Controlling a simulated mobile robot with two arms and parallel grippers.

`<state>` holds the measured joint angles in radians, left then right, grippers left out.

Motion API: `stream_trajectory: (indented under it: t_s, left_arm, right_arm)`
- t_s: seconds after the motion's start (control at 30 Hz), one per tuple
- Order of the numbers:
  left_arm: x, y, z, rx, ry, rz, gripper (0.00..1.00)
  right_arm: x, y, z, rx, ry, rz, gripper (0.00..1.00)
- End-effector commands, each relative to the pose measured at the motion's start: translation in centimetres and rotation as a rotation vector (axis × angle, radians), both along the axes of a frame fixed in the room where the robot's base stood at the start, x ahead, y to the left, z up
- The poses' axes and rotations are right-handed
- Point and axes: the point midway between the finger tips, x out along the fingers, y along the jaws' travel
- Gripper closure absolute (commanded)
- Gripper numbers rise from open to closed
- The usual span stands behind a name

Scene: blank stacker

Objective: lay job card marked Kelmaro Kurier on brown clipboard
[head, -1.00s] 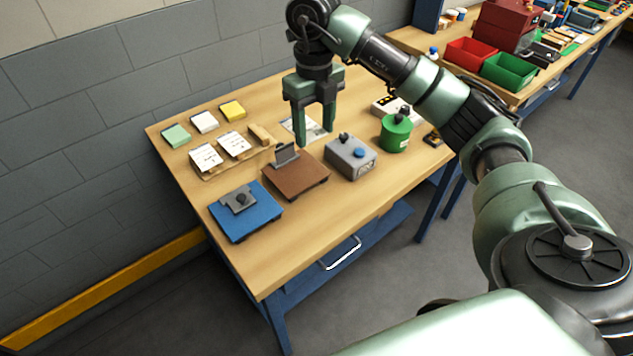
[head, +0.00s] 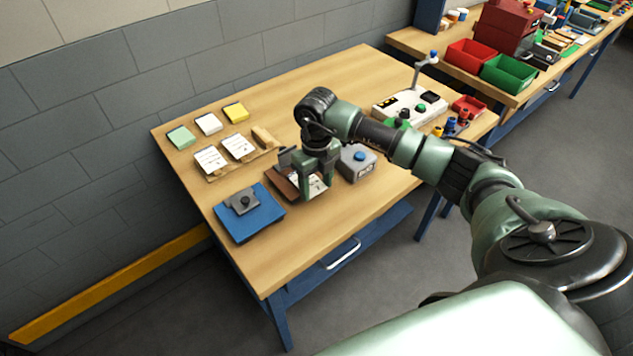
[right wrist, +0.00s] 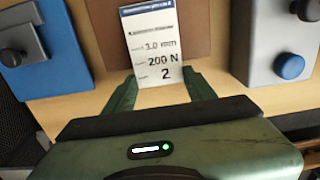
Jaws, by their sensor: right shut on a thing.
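My right gripper (head: 317,189) is shut on a white job card (head: 308,182) with a blue header. The card also shows in the right wrist view (right wrist: 151,42), printed "3.0 mm", "200 N" and "2"; its header is too small to read. The card is over the brown clipboard (head: 280,186), which also shows in the right wrist view (right wrist: 103,28). I cannot tell whether the card touches the board. The gripper hides part of the clipboard, and its clip is partly hidden too. My left gripper is not in view.
A blue clipboard (head: 262,220) lies left of the brown one, and a grey box with a blue knob (head: 357,165) stands right. Two other white cards (head: 210,160) (head: 238,146) rest on a wooden holder behind. The front of the table is clear.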

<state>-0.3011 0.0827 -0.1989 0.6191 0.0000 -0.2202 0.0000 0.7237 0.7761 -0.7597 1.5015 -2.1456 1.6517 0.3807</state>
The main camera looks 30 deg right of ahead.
Motion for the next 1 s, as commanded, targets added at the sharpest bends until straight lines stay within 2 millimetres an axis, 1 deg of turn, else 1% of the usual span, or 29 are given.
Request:
stream_trajectory:
  t_s: [0.2, 0.3, 0.33, 0.37, 0.4, 0.67, 0.8, 0.83, 0.93, 1.0]
  left_arm:
    - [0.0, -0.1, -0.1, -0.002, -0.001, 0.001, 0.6]
    - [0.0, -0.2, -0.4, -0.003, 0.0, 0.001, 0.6]
    - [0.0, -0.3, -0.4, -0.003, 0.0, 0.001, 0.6]
    - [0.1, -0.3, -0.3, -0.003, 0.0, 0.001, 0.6]
    - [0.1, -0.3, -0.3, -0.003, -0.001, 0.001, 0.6]
    - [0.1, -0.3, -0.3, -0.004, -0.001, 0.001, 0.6]
    - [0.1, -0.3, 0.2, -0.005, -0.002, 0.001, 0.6]
    - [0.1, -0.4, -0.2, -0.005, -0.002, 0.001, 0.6]
    - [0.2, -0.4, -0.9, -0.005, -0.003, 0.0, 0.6]
    - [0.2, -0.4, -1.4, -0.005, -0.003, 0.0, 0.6]
  right_arm:
    - [0.0, 0.0, -0.1, 0.0, 0.0, 0.0, 0.82]
    - [0.0, 0.0, -0.4, -0.001, 0.0, 0.0, 0.82]
    - [0.0, 0.0, -0.4, -0.001, 0.0, 0.0, 0.42]
    - [0.0, 0.0, -0.3, -0.001, 0.0, 0.0, 0.34]
    - [0.0, 0.0, -0.3, -0.001, 0.0, 0.0, 0.23]
    - [0.0, 0.0, -0.3, 0.0, 0.0, 0.0, 0.23]
    - [0.0, 0.0, 0.3, 0.0, 0.0, 0.0, 0.23]
    - [0.1, 0.0, 0.4, 0.0, -0.003, 0.0, 0.23]
    - [0.2, 0.0, 1.7, -0.001, -0.005, 0.002, 0.23]
    - [0.2, 0.0, 3.1, 0.0, -0.007, 0.001, 0.23]
